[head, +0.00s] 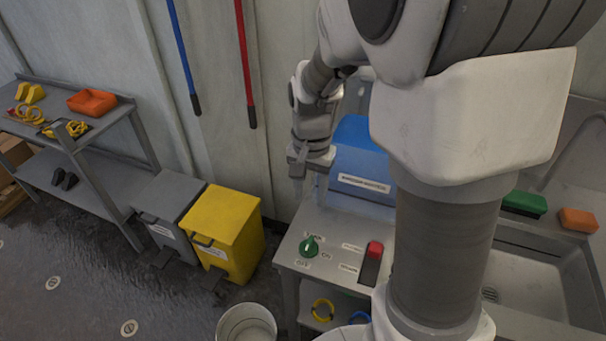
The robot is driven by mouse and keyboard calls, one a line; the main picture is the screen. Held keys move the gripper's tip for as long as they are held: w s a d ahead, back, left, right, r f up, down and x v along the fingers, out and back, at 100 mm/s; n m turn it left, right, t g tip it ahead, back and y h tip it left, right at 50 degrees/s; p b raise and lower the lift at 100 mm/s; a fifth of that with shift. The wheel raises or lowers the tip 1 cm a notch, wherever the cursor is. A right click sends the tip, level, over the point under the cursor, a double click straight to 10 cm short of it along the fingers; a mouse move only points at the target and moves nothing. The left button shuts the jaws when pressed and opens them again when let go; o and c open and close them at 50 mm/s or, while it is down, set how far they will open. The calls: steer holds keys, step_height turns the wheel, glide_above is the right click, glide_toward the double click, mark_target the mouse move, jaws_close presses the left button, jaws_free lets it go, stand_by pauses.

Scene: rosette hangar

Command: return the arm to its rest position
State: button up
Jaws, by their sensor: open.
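My gripper (310,178) is at the middle of the head view, pointing down, with its fingers open and nothing seen between them. It is in front of the left part of a blue box (361,140) with a white label. It is above the back left of a grey metal bench top (325,272). My arm reaches in from the right side and hides part of the bench and the sink.
The bench bears a green knob (310,246) and a red-topped lever (373,252). A yellow bin (226,232) and a grey bin (168,212) stand left of it, a bucket (246,324) in front. A sink (525,275) is at right. Floor at lower left is open.

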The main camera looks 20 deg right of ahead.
steer(key=s+r+n+t, duration=0.5)
steer(key=s+r+n, duration=0.2)
steer(key=s+r, duration=0.7)
steer(key=shift+r+t, duration=0.3)
steer(key=shift+r, duration=0.15)
steer(key=shift+d, duration=0.25)
